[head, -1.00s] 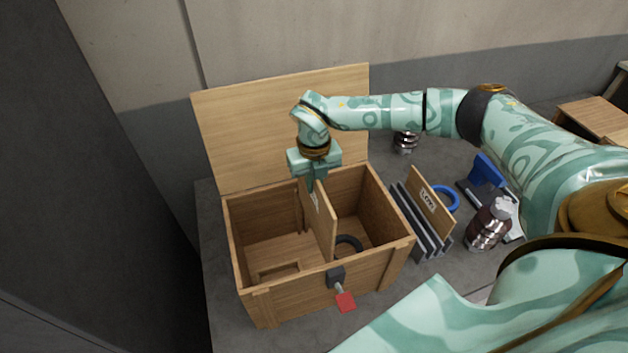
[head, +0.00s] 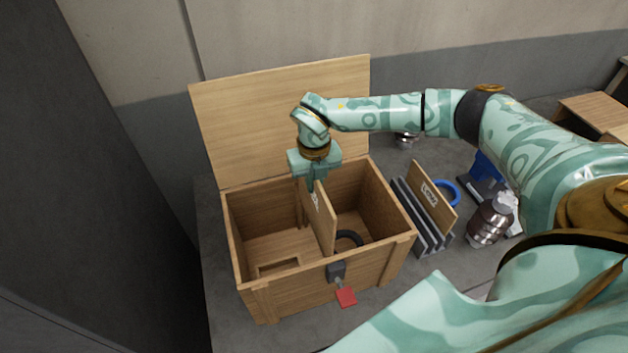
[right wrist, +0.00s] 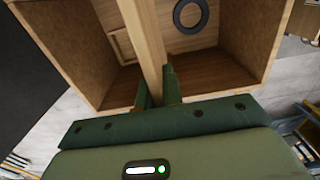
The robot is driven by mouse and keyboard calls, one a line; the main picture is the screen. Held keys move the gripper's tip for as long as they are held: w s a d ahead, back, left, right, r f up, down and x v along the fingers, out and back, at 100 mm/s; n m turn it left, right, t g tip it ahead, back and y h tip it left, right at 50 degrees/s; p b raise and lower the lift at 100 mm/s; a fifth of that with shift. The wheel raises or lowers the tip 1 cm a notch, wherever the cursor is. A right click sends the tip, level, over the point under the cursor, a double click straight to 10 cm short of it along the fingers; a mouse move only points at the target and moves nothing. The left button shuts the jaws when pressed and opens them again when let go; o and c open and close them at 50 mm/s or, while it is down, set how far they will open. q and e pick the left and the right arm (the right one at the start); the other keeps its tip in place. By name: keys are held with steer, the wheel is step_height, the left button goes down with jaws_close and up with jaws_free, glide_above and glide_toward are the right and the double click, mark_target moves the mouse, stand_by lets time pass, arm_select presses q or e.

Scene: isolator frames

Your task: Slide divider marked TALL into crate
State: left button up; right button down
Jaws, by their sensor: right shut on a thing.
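The wooden crate (head: 262,302) stands open on the grey table, its lid (head: 285,115) raised at the back. My right gripper (head: 315,187) is shut on the top edge of a wooden divider (head: 322,222). The divider is upright inside the crate, between its left and right parts; its label is partly covered and too small to read. In the right wrist view the fingers (right wrist: 157,92) pinch the divider (right wrist: 141,30) from both sides. Whether its lower edge touches the crate floor I cannot tell. My left gripper is not in view.
A second divider (head: 440,205), labelled what looks like LOW, stands in a grey slotted rack (head: 420,225) right of the crate. A dark ring (head: 348,239) lies in the crate's right part. A blue ring (head: 450,190) and a brown jar (head: 490,222) stand farther right.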

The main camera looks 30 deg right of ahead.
mark_target(314, 225)
steer(key=shift+f+b, duration=5.25)
steer(key=shift+f, duration=3.8)
steer(key=c, duration=1.5)
jaws_free()
